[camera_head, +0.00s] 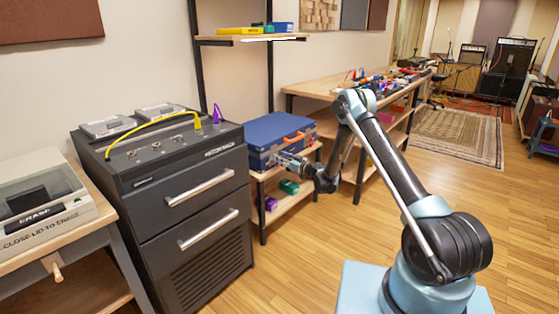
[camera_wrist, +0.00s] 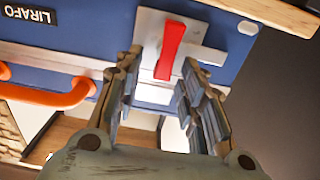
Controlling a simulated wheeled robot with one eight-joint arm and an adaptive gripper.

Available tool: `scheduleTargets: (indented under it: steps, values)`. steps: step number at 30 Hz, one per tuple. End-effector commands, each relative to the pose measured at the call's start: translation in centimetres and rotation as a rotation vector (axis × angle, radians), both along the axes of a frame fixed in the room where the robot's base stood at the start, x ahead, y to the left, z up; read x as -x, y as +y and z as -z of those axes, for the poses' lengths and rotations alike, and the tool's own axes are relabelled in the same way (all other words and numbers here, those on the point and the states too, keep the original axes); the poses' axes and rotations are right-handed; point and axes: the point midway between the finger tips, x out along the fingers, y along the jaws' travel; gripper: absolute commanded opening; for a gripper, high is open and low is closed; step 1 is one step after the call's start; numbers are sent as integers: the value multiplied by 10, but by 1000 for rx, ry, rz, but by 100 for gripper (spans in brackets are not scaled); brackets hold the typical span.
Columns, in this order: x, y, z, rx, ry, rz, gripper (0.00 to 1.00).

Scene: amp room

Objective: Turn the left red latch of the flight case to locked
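The blue flight case (camera_head: 281,130) stands on a low wooden shelf unit, and its blue front fills the top of the wrist view (camera_wrist: 90,42). A red latch (camera_wrist: 170,48) sits on a light grey plate on that front, its long side nearly upright in the picture and slightly tilted. I cannot tell whether it is the left one. My gripper (camera_wrist: 160,68) is open, with one finger on each side of the latch's lower part. No clear contact shows. In the head view my gripper (camera_head: 288,160) is at the case's front, where it hides the latch.
An orange handle (camera_wrist: 60,97) is on the case front, left of my gripper in the wrist view. A wooden edge (camera_wrist: 270,12) runs at the top right. A black drawer cabinet (camera_head: 175,200) stands left of the case. The wood floor (camera_head: 300,270) before the shelf is clear.

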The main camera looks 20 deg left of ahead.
Motion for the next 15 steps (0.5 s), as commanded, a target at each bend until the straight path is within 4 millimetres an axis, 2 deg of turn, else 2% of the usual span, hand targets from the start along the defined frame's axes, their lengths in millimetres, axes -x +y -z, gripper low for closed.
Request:
scheduleTargets:
  steps: [4, 13, 14, 15]
  values:
    - [0, 9, 0, 0, 0, -2, 37]
    - [0, 12, 0, 0, 0, -3, 37]
    - [0, 12, 0, 0, 0, -3, 32]
    - [0, 12, 0, 0, 0, -3, 23]
